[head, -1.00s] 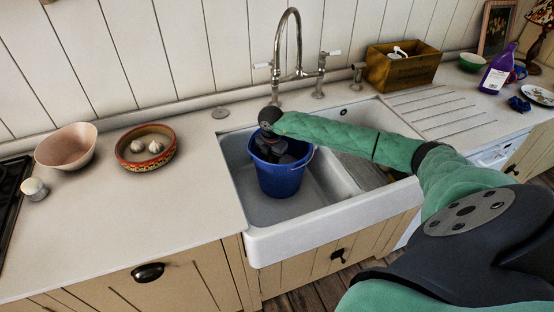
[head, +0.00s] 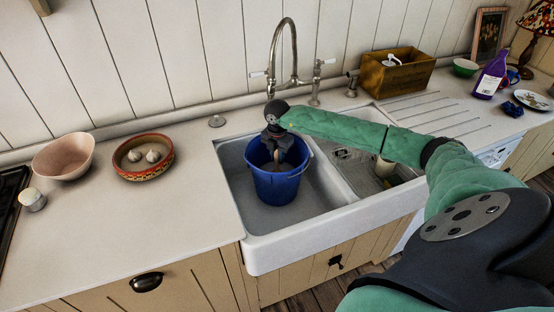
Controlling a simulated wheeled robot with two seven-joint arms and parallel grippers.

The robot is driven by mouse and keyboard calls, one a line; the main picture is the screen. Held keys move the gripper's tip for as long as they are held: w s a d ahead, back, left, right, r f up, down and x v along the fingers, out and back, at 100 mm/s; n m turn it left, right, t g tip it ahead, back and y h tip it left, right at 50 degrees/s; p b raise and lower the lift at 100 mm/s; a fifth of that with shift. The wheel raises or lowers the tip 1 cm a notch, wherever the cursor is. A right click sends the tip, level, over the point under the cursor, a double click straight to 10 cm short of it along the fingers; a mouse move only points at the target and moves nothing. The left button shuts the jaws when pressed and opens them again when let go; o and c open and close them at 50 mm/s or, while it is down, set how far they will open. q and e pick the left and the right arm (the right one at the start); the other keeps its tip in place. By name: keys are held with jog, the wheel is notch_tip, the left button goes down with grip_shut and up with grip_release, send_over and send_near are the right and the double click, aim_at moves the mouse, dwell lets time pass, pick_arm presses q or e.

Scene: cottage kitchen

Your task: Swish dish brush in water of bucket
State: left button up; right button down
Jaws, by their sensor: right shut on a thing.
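The blue bucket (head: 280,188) stands upright in the left basin of the white sink. My right gripper (head: 277,158) points down at the bucket's mouth, at rim height. It is shut on the dish brush (head: 277,171), of which only a brownish piece shows below the fingers, inside the bucket. The brush's lower end and the water are hidden by the bucket wall and the gripper. My left gripper is not in view.
The tall tap (head: 291,50) rises just behind the bucket. The sink's divider and a right basin with a pale yellowish thing (head: 384,168) lie to the right. A patterned bowl with garlic (head: 143,170) and a pink bowl (head: 64,163) stand on the left counter.

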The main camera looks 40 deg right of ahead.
notch_tip(320, 180, up, 4)
jog(key=shift+f+p, duration=0.15)
jog(key=shift+p, duration=0.45)
jog(key=shift+r+p, duration=0.55)
jog(key=shift+r, duration=1)
notch_tip(320, 180, up, 5)
jog(key=shift+f+p, duration=0.1)
jog(key=shift+p, duration=0.65)
jog(key=shift+r+p, duration=0.3)
jog(key=shift+r, duration=0.55)
pick_arm(q)
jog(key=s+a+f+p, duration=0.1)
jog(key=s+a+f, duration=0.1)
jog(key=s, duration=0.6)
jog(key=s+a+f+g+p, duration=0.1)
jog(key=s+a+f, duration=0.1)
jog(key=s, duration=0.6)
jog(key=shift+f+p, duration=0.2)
jog(key=shift+p, duration=0.1)
pick_arm(e)
notch_tip(320, 180, up, 9)
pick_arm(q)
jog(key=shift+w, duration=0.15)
